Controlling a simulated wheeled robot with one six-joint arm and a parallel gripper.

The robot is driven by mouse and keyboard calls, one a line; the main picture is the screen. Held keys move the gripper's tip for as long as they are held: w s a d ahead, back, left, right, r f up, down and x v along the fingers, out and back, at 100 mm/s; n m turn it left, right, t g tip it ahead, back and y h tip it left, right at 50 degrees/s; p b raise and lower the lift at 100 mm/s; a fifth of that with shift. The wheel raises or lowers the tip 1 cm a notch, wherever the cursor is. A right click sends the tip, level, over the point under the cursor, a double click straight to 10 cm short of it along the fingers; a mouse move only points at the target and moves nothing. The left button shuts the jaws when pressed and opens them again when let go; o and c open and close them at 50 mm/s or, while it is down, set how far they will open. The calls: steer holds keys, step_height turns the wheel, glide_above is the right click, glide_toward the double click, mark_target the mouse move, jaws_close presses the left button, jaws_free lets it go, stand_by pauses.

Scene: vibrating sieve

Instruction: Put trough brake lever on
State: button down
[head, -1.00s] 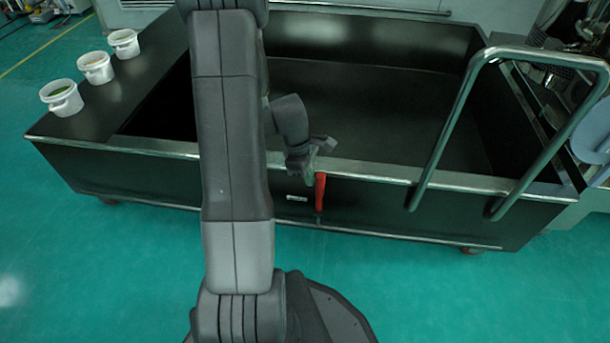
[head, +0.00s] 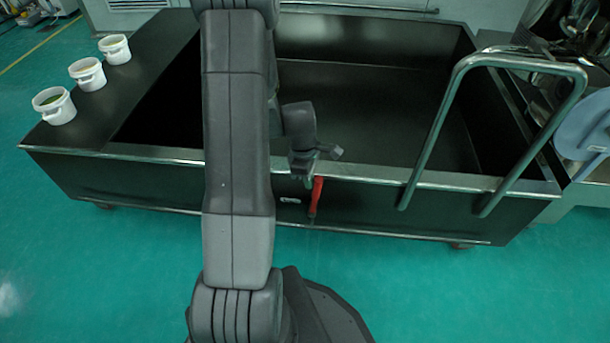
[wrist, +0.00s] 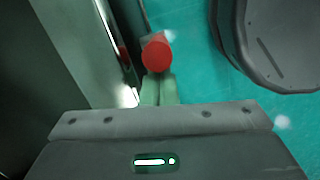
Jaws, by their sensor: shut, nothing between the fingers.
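The red brake lever (head: 315,197) hangs on the front wall of the black trough (head: 420,212). It slants slightly, its lower end a little to the left. In the wrist view the red round end of the lever (wrist: 157,55) lies right at the tips of my gripper (wrist: 158,88). The gripper's greenish fingers are shut together with nothing between them. In the head view my gripper (head: 308,181) is at the trough's front rim, beside the lever's upper end; its fingertips are hard to make out. I cannot tell whether they touch the lever.
A green tubular push handle (head: 432,130) rises from the trough's right side. Three white buckets (head: 54,106) stand on the ledge at the left. Clear teal floor (head: 430,290) lies in front of the trough.

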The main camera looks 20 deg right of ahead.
steer(key=shift+s+d+r+t+y+p, duration=0.3)
steer(key=shift+s+d+y+p, duration=0.15)
steer(key=shift+d+p, duration=0.35)
steer(key=shift+y, duration=0.25)
steer(key=s+d+f, duration=0.1)
steer(key=d, duration=0.1)
steer(key=s+d+f, duration=0.2)
steer(key=d, duration=0.1)
steer(key=s+d+f+b, duration=0.1)
steer(key=s+d, duration=0.1)
steer(key=d, duration=0.1)
steer(key=shift+f, duration=0.15)
steer(key=shift+s+d+f+b, duration=0.3)
steer(key=shift+s+d+f, duration=0.15)
steer(key=shift+d+f, duration=0.35)
steer(key=shift+r, duration=0.15)
step_height(320, 180, up, 14)
steer(key=p, duration=0.4)
steer(key=shift+w+d+f, duration=0.15)
steer(key=shift+d+f, duration=0.05)
steer(key=shift+d, duration=0.1)
step_height(320, 180, down, 14)
steer(key=b, duration=0.4)
steer(key=shift+a, duration=0.3)
